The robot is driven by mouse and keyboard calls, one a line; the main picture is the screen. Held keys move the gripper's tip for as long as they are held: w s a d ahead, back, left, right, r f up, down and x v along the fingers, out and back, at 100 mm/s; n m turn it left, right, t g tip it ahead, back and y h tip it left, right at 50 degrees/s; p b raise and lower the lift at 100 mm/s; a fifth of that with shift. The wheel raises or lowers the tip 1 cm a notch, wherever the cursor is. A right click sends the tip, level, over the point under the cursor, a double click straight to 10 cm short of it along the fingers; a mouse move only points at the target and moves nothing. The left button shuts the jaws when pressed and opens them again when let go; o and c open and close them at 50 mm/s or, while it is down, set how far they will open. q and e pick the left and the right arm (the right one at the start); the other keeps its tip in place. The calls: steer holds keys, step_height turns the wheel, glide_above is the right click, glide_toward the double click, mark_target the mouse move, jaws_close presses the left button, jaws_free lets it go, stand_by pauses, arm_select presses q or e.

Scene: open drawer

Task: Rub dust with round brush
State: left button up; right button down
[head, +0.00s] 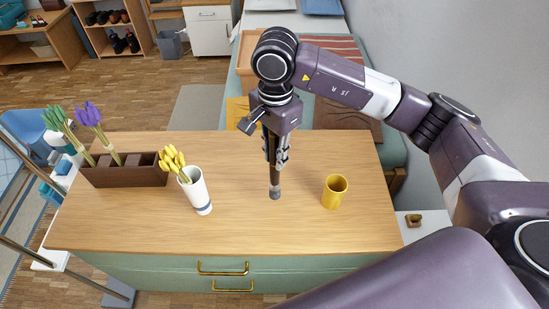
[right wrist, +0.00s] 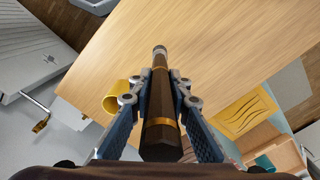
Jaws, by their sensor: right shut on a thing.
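My right gripper (head: 276,150) is above the middle of the wooden tabletop (head: 330,225) and is shut on the round brush (head: 274,178). The brush has a dark brown handle with gold bands and a small grey tip. In the head view it hangs almost upright, tip down, at or just above the tabletop; I cannot tell if it touches. In the right wrist view the brush (right wrist: 161,95) runs between the two fingers (right wrist: 158,115) of the right gripper. I cannot make out any dust on the wood. My left gripper is not in view.
A yellow cup (head: 335,192) stands right of the brush. A dark brown planter box (head: 125,176) with flowers is at the far left. The green cabinet's drawers have gold handles (head: 222,268). The front tabletop is clear.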

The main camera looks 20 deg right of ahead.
steer(key=shift+r+p, duration=0.35)
steer(key=shift+r, duration=0.8)
